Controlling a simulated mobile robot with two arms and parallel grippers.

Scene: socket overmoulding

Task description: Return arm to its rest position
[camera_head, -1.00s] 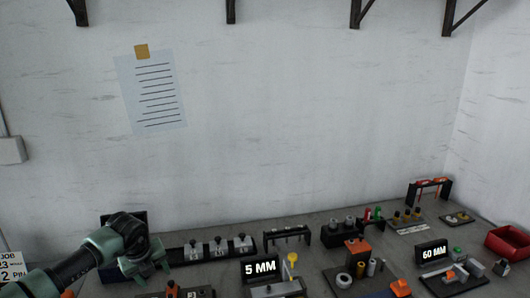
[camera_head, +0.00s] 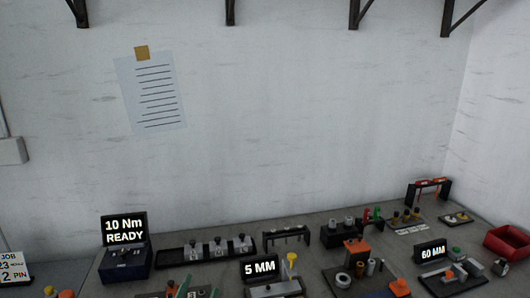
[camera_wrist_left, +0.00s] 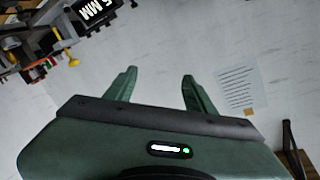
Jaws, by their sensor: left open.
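My left gripper (camera_wrist_left: 160,73) shows in the left wrist view with its two green fingers spread apart and nothing between them. Blank white wall lies beyond the fingers. In the head view only a thin green sliver, which may be part of it, shows at the bottom edge, and the rest of that arm is out of frame. My right gripper is in neither view.
A paper sheet (camera_head: 150,92) hangs on the wall.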

